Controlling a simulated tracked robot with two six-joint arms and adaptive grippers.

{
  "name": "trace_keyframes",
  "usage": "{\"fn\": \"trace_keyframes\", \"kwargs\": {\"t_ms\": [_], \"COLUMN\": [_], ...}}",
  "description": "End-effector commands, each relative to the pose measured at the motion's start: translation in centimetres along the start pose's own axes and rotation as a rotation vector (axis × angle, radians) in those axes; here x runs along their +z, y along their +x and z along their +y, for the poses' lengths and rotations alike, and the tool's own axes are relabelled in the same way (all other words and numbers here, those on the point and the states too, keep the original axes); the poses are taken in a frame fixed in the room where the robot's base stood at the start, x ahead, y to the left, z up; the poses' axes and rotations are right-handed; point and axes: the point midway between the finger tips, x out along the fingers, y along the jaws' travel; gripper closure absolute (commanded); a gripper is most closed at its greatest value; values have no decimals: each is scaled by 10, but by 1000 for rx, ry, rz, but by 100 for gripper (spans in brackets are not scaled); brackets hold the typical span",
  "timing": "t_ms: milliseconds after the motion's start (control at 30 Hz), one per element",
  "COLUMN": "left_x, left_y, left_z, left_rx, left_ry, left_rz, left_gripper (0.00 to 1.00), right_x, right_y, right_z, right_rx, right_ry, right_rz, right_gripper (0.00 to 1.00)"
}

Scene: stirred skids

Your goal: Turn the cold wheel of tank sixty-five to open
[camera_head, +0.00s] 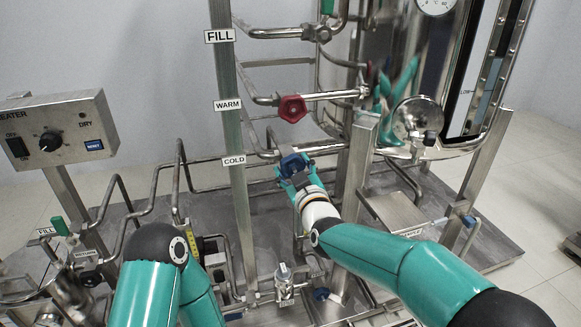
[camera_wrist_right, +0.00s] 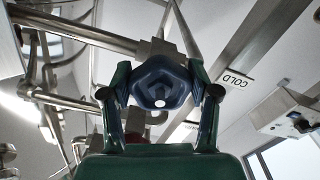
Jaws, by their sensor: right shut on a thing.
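The blue cold wheel (camera_head: 293,164) sits on a pipe beside the post, level with the COLD label (camera_head: 234,160). My right gripper (camera_head: 290,178) is at this wheel, its fingers on either side of the rim. In the right wrist view the wheel (camera_wrist_right: 161,82) fills the space between the two fingers of my right gripper (camera_wrist_right: 160,95), which is shut on it. The COLD label (camera_wrist_right: 236,79) shows to the right there. The steel tank (camera_head: 400,70) stands behind to the right. My left arm shows at the lower left, but its gripper is out of view.
The red wheel (camera_head: 292,108) by the WARM label (camera_head: 228,105) sits above the blue one. A FILL label (camera_head: 219,36) is higher on the post (camera_head: 232,130). A heater box (camera_head: 58,130) stands at the left. Pipes and valves crowd the skid below.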

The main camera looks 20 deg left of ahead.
Motion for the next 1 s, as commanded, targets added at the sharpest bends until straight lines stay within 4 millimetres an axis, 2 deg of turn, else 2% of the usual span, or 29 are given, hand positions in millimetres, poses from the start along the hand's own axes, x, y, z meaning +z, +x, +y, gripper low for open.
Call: {"fn": "trace_keyframes", "kwargs": {"t_ms": [33, 667, 700, 800, 833, 1000], "left_x": [0, 0, 0, 0, 0, 0], "left_y": [-1, -1, -1, -1, -1, -2], "left_z": [0, 0, 0, 0, 0, 1], "left_rx": [0, 0, 0, 0, 0, 0], "left_ry": [0, 0, 0, 0, 0, 0], "left_rz": [0, 0, 0, 0, 0, 0], "left_gripper": [60, 60, 60, 60, 60, 60], "right_x": [5, 5, 5, 4, 4, 2], "right_y": [0, 0, 0, 0, 0, 0], "right_z": [-6, -7, -7, -6, -5, -3], "right_rx": [-13, -15, -15, -13, -12, -7], "right_ry": [-19, -73, -73, -72, -72, -71], "right_rz": [-11, -11, -10, -9, -8, -5], "right_gripper": [74, 74, 33, 16, 14, 14]}}
